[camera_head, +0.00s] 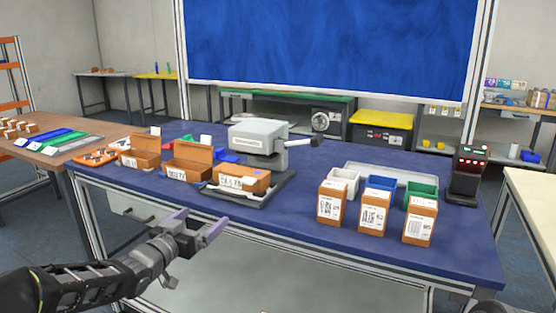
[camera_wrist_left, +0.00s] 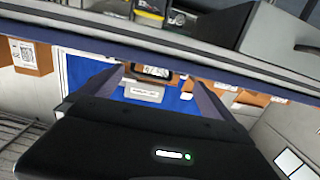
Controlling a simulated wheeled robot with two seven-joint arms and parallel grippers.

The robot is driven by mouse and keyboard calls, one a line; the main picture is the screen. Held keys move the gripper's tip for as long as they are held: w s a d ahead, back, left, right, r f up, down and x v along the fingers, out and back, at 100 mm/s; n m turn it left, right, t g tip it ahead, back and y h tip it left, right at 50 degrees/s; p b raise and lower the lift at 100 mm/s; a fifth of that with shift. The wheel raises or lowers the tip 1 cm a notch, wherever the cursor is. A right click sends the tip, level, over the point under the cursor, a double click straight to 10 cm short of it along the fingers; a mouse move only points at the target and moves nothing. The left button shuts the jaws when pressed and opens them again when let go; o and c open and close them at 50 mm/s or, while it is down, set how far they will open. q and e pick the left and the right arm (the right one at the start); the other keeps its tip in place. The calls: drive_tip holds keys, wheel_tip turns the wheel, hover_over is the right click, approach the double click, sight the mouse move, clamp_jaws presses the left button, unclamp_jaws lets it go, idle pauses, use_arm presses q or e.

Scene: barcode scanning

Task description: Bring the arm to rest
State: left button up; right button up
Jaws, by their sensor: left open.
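My left gripper (camera_head: 200,230) is in front of the table's front edge at the lower left of the head view. Its two fingers are apart with nothing seen between them. In the left wrist view the fingers (camera_wrist_left: 150,85) also stand apart, with the table edge beyond them. My left arm comes in from the lower left corner. My right gripper is not in view.
The blue-topped table (camera_head: 300,225) holds a grey machine (camera_head: 258,137), open brown boxes (camera_head: 188,165), several barcoded boxes (camera_head: 374,210), small coloured bins and a black scanner (camera_head: 467,175). A brown table (camera_head: 50,150) stands at left. The space before the table front is clear.

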use_arm(q)
drive_tip(key=s+d+f+n+g+y+p, duration=0.1)
drive_tip(key=s+f+n+g+p, duration=0.2)
drive_tip(key=f, duration=0.4)
drive_tip(key=s+d+f+n+g+y+p, duration=0.1)
drive_tip(key=s+d+f+g+p, duration=0.1)
drive_tip(key=s+f+p, duration=0.3)
drive_tip(key=s+d+f+n+g+p, duration=0.1)
drive_tip(key=s+d+f+g+p, duration=0.3)
drive_tip(key=s, duration=0.3)
drive_tip(key=s+d+f+n+g+p, duration=0.1)
drive_tip(key=s+d+f+g+p, duration=0.2)
drive_tip(key=s+p, duration=0.4)
drive_tip(key=s+d+r+g+p, duration=0.2)
drive_tip(key=s+d+p, duration=0.1)
drive_tip(key=s+p, duration=0.4)
drive_tip(key=s+d+r+g+p, duration=0.2)
drive_tip(key=s+p, duration=0.5)
drive_tip(key=s, duration=0.7)
drive_tip(key=shift+s+d+r+m, duration=0.25)
drive_tip(key=shift+d+r+m, duration=0.1)
drive_tip(key=shift+d, duration=0.2)
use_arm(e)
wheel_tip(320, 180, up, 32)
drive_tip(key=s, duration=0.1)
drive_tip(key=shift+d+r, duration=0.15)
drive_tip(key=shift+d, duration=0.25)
use_arm(q)
drive_tip(key=shift+f, duration=0.1)
